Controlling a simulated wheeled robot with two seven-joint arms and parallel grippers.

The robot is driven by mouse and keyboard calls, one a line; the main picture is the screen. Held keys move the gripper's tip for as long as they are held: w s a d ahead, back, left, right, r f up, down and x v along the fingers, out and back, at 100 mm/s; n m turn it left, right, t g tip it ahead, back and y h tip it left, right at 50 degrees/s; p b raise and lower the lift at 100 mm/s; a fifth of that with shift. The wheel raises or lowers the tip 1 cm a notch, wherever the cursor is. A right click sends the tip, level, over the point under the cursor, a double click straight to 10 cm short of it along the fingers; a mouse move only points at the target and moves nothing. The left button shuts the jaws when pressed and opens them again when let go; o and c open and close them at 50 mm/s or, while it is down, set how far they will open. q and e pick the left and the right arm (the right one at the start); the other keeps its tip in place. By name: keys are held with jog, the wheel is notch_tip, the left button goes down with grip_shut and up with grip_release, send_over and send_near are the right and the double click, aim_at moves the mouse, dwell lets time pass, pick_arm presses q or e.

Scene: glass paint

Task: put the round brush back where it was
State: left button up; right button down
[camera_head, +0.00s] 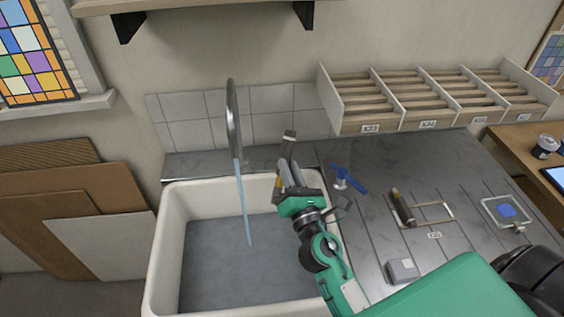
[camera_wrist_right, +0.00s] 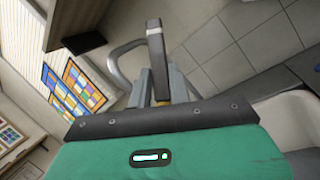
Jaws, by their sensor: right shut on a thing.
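My right gripper (camera_head: 289,176) is shut on a slim dark brush-like thing (camera_head: 289,143) with a pale band. It is held over the right rim of the white sink, near the back. In the right wrist view the held thing (camera_wrist_right: 155,48) sticks up between the fingers, with an orange-brown part low down by them. I cannot tell from its shape whether it is the round brush. A second dark-handled tool (camera_head: 403,206) lies at the left end of a pale wire rest (camera_head: 437,213) on the grey counter. My left gripper is not in view.
Water (camera_head: 243,200) runs from the tap (camera_head: 231,105) into the sink (camera_head: 165,245). A slotted rack (camera_head: 398,128) stands behind.

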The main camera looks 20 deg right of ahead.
notch_tip(320, 180, up, 9)
jog(key=p, duration=0.7)
jog(key=shift+f, duration=0.1)
jog(key=shift+f, duration=0.15)
jog(key=n+y+b, duration=0.1)
jog(key=y+b, duration=0.1)
jog(key=b, duration=0.8)
send_near(291, 143)
jog(key=a+f, duration=0.3)
jog(key=f, duration=0.7)
jog(key=shift+a, duration=0.25)
